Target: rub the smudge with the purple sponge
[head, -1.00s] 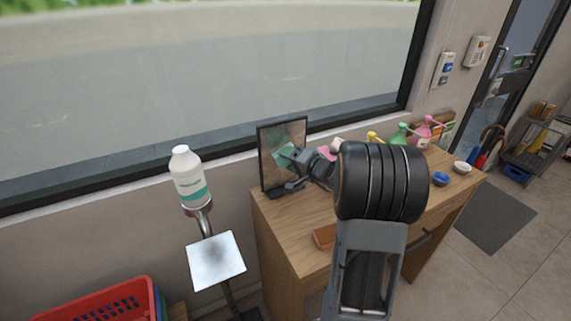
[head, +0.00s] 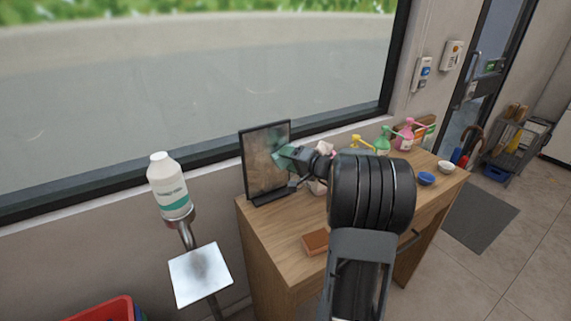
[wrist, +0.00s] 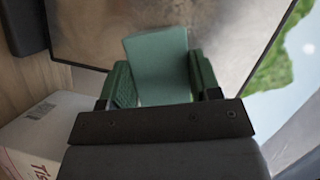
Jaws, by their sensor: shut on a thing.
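My gripper (wrist: 160,88) is shut on a teal-green block like a sponge (wrist: 158,58), held between its two fingers. In the head view the green block (head: 283,157) is at the right edge of a black-framed mirror or screen (head: 262,165) on the wooden counter. I cannot tell whether it touches the surface. The panel's face looks cloudy and brownish; it also fills the background in the wrist view (wrist: 90,25). A white square plate (head: 185,283) at lower left bears a grey smudge (head: 202,266). No purple sponge shows in either view.
An orange-brown block (head: 315,241) lies on the counter (head: 265,235). A white bottle (head: 169,187) stands on a stand at left. Coloured bottles, a blue bowl (head: 426,179) and a white bowl (head: 446,167) are further right. A tissue box (wrist: 35,140) is close beside my gripper.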

